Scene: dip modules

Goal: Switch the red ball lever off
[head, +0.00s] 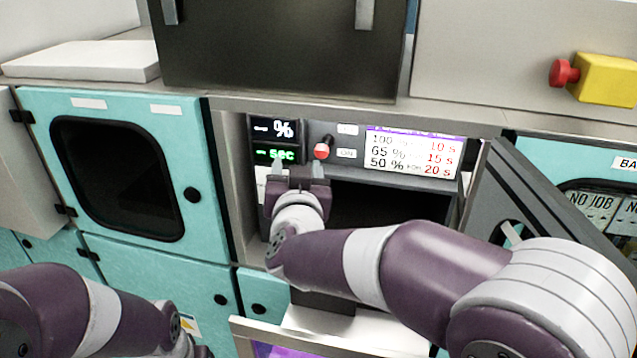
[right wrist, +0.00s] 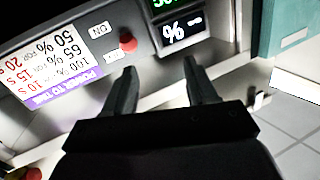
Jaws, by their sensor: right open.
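The red ball lever (head: 321,151) is on the grey panel, between the display and the printed chart in the head view. It has a red ball on a dark stem, with small white labels beside it. It also shows in the right wrist view (right wrist: 128,43), just beyond the fingertips. My right gripper (head: 298,170) is open and empty, with its fingertips just below the lever and the display. In the right wrist view the two dark fingers (right wrist: 161,78) are apart, and the ball lies by the left one; I cannot tell if they touch. My left gripper is out of view.
The display (head: 273,140) shows "%" and "SEC". A printed chart (head: 413,151) is right of the lever. An open dark door (head: 535,205) stands at the right. A red button on a yellow box (head: 600,80) is at the upper right.

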